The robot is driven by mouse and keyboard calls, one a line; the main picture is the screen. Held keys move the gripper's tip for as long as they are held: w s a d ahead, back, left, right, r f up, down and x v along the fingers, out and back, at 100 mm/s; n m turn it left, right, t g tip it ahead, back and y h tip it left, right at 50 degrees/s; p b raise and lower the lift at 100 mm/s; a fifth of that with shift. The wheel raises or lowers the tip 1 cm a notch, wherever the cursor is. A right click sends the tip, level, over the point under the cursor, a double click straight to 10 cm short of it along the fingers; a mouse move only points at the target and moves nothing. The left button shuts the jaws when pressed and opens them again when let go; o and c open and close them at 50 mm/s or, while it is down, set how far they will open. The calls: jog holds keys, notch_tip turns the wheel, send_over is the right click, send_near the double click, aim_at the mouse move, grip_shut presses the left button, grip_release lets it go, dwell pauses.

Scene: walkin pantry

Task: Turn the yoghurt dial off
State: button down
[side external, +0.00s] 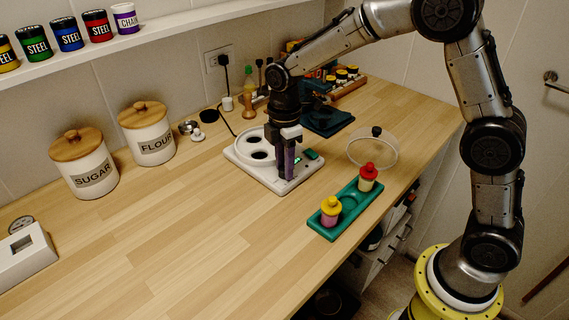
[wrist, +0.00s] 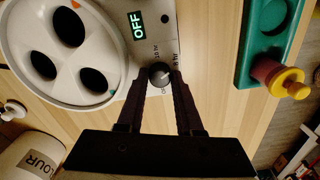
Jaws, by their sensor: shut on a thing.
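The yoghurt maker (side external: 243,160) is a white unit on the wooden counter, with dark round wells in its top. In the wrist view its round tub (wrist: 62,45) is at upper left, beside a panel with a lit display (wrist: 138,24) reading "OFF". The dark dial (wrist: 159,73) sits on this panel below the display, with small printed labels around it. My gripper (wrist: 161,82) points down over the panel, its fingers shut on the dial. In the side view my gripper (side external: 286,172) hides the dial.
A green tray (side external: 345,208) with a yellow-topped jar (side external: 331,211) and a red-topped jar (side external: 368,177) lies right of the unit. A clear round lid (side external: 372,150) is behind it. Flour (side external: 148,133) and sugar (side external: 84,163) canisters stand at left.

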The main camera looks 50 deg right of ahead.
jog(key=shift+m, duration=0.4)
jog(key=m, duration=0.5)
jog(key=shift+m, duration=0.3)
jog(key=m, duration=0.5)
jog(key=shift+r, duration=0.1)
jog(key=m, duration=0.6)
jog(key=shift+m, duration=0.4)
jog(key=m, duration=0.5)
jog(key=shift+m, duration=0.4)
jog(key=c, duration=0.6)
grip_release()
jog(key=shift+o, duration=0.2)
